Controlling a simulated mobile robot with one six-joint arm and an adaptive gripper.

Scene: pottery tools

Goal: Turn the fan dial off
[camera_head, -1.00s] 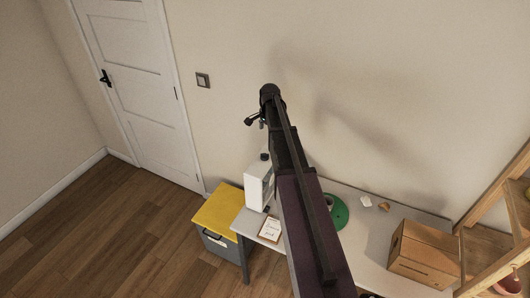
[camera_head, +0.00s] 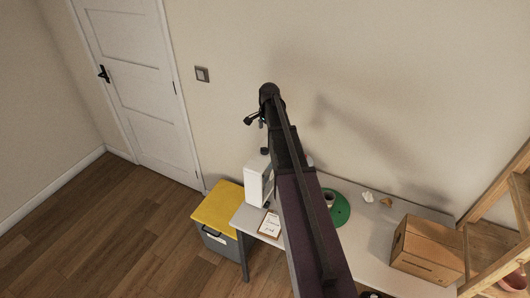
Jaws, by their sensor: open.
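A small square grey plate with a lighter centre (camera_head: 202,74) is on the wall, right of the door. It may carry the fan dial, but it is too small to tell its setting. My gripper (camera_head: 252,120) is at the far end of my raised arm, to the right of the plate and lower in the picture. It is small and dark, its jaws are open, and nothing shows between them. It appears apart from the plate.
A yellow-topped bin (camera_head: 218,207) stands left. Wooden shelving is at right. The wall around the plate is clear.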

